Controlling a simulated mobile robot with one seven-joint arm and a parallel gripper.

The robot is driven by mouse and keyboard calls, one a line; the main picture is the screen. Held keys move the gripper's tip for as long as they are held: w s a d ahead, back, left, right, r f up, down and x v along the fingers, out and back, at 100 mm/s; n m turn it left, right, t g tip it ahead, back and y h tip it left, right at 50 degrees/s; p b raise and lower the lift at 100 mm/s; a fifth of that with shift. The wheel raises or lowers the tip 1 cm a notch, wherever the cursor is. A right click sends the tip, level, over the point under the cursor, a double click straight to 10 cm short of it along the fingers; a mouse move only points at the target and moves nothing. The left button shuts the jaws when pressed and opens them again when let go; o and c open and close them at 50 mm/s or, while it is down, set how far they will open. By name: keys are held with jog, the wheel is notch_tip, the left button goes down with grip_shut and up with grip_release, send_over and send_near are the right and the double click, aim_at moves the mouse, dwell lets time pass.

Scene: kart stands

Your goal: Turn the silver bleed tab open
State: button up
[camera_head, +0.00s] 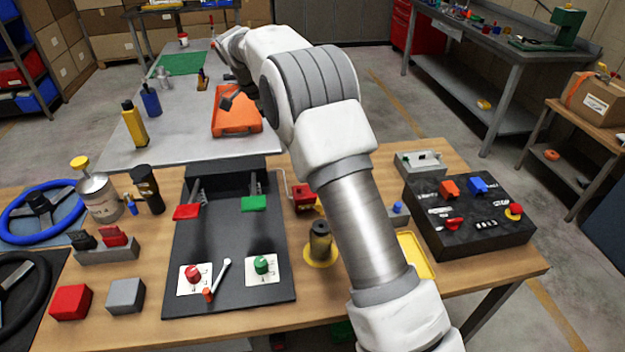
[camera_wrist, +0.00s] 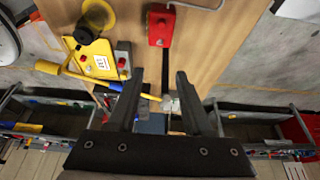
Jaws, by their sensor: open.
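In the wrist view my gripper (camera_wrist: 160,74) is open, its two dark fingers apart and no object clearly held. A small pale, silvery piece (camera_wrist: 170,104) shows between the fingers, beyond them; I cannot tell whether it is the silver bleed tab. A red box (camera_wrist: 160,27) with a thin silver rod (camera_wrist: 196,5) stands beyond the fingertips. A red box (camera_head: 302,194) with a thin wire beside it also shows in the head view, left of my arm. My gripper cannot be made out clearly in the head view. My arm covers part of the bench there.
A yellow plate (camera_wrist: 92,62) lies left of the fingers in the wrist view. In the head view, the wooden bench (camera_head: 480,283) carries a black pedal board (camera_head: 228,285), a black switch box (camera_head: 480,240) and a yellow-based dark post (camera_head: 320,243).

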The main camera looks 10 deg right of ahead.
jog(key=x, duration=1.7)
jog(key=shift+d+f+p, duration=0.1)
jog(key=shift+f+p, duration=0.1)
jog(key=shift+p, duration=0.1)
jog(key=shift+c, duration=0.2)
grip_shut()
